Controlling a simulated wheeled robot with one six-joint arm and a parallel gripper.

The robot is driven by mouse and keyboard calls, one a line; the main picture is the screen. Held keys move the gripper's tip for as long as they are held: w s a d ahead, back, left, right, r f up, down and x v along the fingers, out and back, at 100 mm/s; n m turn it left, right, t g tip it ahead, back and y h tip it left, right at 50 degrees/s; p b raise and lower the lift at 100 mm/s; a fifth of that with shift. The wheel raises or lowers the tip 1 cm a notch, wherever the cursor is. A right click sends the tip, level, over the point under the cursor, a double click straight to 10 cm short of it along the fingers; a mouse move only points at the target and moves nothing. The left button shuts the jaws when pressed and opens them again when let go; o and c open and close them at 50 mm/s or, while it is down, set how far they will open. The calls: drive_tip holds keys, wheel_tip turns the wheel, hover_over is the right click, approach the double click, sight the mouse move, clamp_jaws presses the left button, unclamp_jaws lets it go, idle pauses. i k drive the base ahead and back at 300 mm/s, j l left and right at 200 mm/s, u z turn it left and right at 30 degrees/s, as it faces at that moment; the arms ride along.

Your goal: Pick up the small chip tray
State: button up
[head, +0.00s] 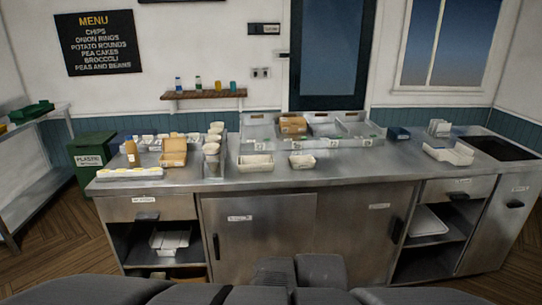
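Two pale, open chip trays stand side by side near the front middle of the steel counter (350,178). The smaller tray (302,165) is on the right and looks empty. The larger tray (256,168) is on its left, with a small gap between them. Both are upright. My gripper cannot be made out in the head view; only dark grey parts of my own body show along the bottom edge, well short of the counter.
Stacked cups (212,163) and an open cardboard box (174,155) stand left of the trays. Behind them is a divided metal rack (355,137). A white tray (448,153) lies at right. Counter right of the small tray is clear.

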sight(303, 161)
drive_tip(key=i+l+u, duration=0.15)
drive_tip(key=i, duration=0.35)
drive_tip(key=i+l+u, duration=0.2)
drive_tip(key=i, duration=0.25)
drive_tip(key=i+l+u, duration=0.15)
drive_tip(key=i, duration=0.35)
drive_tip(key=i+l+u, duration=0.15)
drive_tip(key=i, duration=0.3)
drive_tip(key=l, duration=0.1)
